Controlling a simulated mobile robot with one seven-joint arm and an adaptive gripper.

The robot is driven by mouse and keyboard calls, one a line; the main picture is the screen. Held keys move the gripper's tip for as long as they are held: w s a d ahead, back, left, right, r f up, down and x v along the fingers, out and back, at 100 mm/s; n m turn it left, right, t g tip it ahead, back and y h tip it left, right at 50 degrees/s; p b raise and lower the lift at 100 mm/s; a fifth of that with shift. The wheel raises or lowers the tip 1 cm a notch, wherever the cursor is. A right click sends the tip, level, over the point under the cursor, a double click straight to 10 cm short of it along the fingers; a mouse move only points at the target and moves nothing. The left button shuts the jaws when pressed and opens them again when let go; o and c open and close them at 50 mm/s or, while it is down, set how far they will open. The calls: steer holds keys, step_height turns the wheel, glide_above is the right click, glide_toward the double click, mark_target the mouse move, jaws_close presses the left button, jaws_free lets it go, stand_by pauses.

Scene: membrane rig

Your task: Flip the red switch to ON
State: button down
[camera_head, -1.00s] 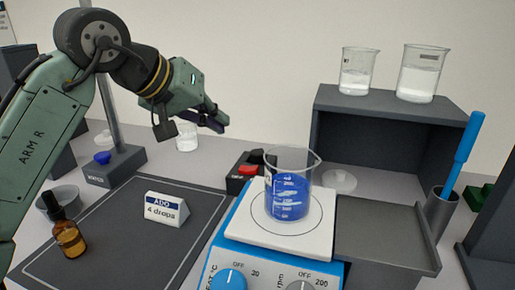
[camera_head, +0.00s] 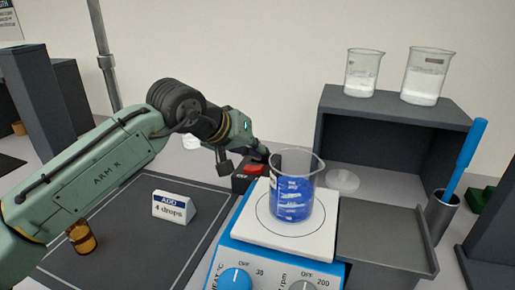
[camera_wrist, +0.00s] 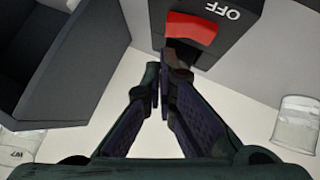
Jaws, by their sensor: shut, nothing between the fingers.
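The red switch (camera_wrist: 195,27) is a rocker in a dark housing (camera_wrist: 240,45), with the word OFF printed on the housing in the wrist view. In the head view the red switch (camera_head: 254,168) sits behind the hotplate, just left of the beaker. My gripper (camera_wrist: 162,75) is shut with nothing in it. Its fingertips are right at the near edge of the red rocker in the wrist view; I cannot tell whether they touch it. In the head view my gripper (camera_head: 262,153) is just behind the switch box, with its tips close to it.
A beaker of blue liquid (camera_head: 293,195) stands on the hotplate (camera_head: 262,240) close to the switch. A dark shelf (camera_head: 400,106) with two beakers stands at the right. An "ADD 4 drops" sign (camera_head: 174,207) and a brown bottle (camera_head: 82,237) are on the dark mat.

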steer(key=shift+d+f, duration=0.2)
steer(key=shift+f, duration=0.3)
steer(key=shift+s+d+f, duration=0.1)
steer(key=shift+d+f, duration=0.1)
steer(key=shift+s+d+f+y+b, duration=0.1)
steer(key=shift+d+f+y+b, duration=0.2)
steer(key=shift+b, duration=0.15)
steer(key=shift+m+y, duration=0.3)
steer(key=shift+a+r, duration=0.1)
steer(key=shift+a, duration=0.1)
steer(key=shift+w+a+r+p, duration=0.1)
steer(key=shift+w+a+p, duration=0.15)
steer(key=shift+a+p, duration=0.3)
